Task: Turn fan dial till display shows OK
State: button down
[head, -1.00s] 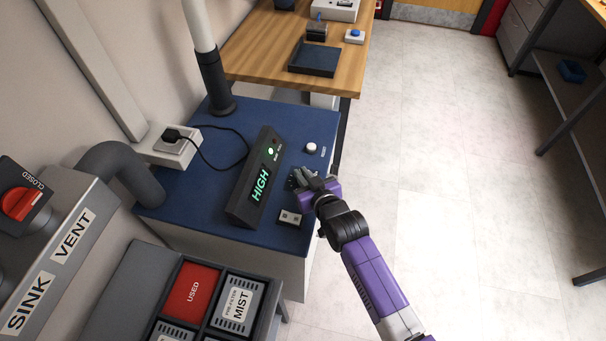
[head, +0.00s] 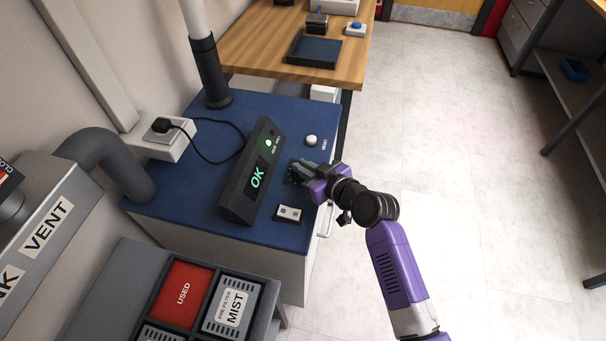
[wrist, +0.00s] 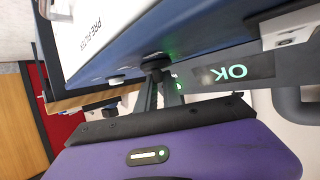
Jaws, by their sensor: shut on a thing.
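The dark display box (head: 250,175) sits on the blue top of the unit, and its screen reads OK in green (head: 257,177). The OK also shows in the wrist view (wrist: 229,73). My gripper (head: 299,171) is right of the box, low over the blue top. In the wrist view its fingers (wrist: 161,88) are shut on the fan dial (wrist: 155,62), a small dark knob. In the head view the gripper covers most of the dial; small marks show beside it.
A white round button (head: 311,140) stands behind my gripper and a small white switch block (head: 289,213) in front of it. A black cable (head: 215,160) runs to the wall socket. A filter tray (head: 262,300) is at the near left. The floor on the right is clear.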

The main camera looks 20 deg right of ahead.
jog(key=n+y+b, duration=0.1)
jog(key=b, duration=0.1)
jog(key=y+b, duration=0.1)
jog(key=b, duration=0.1)
jog(key=shift+d+f+n+g, duration=0.15)
jog(key=shift+f+n+g, duration=0.2)
jog(key=shift+n+g, duration=0.05)
jog(key=n+g+y+b, duration=0.2)
jog(key=n+y+b, duration=0.1)
jog(key=b, duration=0.1)
jog(key=shift+r, duration=0.2)
jog(key=shift+b, duration=0.3)
jog(key=c, duration=1.5)
grip_release()
jog(key=shift+r, duration=0.1)
jog(key=v, duration=0.7)
jog(key=shift+s+d, duration=0.15)
jog(key=shift+d, duration=0.1)
